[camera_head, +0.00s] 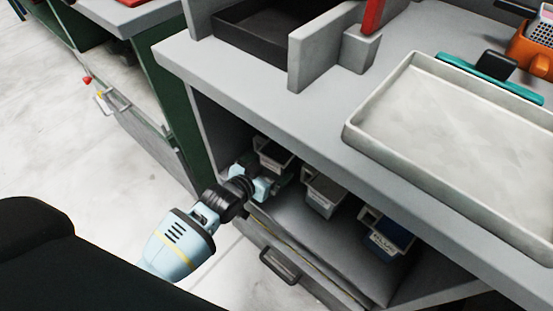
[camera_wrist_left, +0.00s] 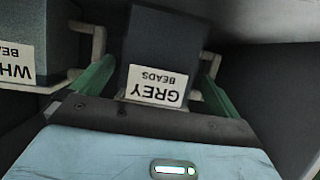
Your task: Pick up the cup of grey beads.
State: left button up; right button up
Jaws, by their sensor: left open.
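The cup of grey beads (camera_wrist_left: 160,50) is a dark box-like cup with a white label reading GREY BEADS, upside down in the left wrist view. In the head view it appears to be the dark leftmost cup (camera_head: 274,152) on the shelf under the counter. My left gripper (camera_head: 268,183) reaches into the shelf at that cup. In the left wrist view the green fingers of the gripper (camera_wrist_left: 157,76) stand open, one on each side of the cup. I cannot tell whether they touch it. My right gripper is not in view.
A cup labelled WH..., partly cut off (camera_wrist_left: 28,45), stands beside it in the wrist view. In the head view a light grey cup (camera_head: 322,195) and a blue cup (camera_head: 388,238) stand to the right on the shelf (camera_head: 330,250). The counter edge (camera_head: 300,140) overhangs them.

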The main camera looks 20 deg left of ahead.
aim_at(288, 152)
pick_arm(q)
jog(key=b+x, duration=0.2)
jog(key=x, duration=0.2)
jog(key=shift+d+r, duration=0.1)
jog(key=shift+w+d, duration=0.15)
jog(key=shift+w, duration=0.35)
jog(key=shift+c, duration=0.3)
jog(key=c, duration=0.8)
jog(key=shift+r, duration=0.15)
jog(key=shift+c, duration=0.2)
notch_tip(288, 152, up, 10)
jog(key=p, duration=0.3)
jog(key=shift+f+p, duration=0.2)
jog(key=shift+p, duration=0.15)
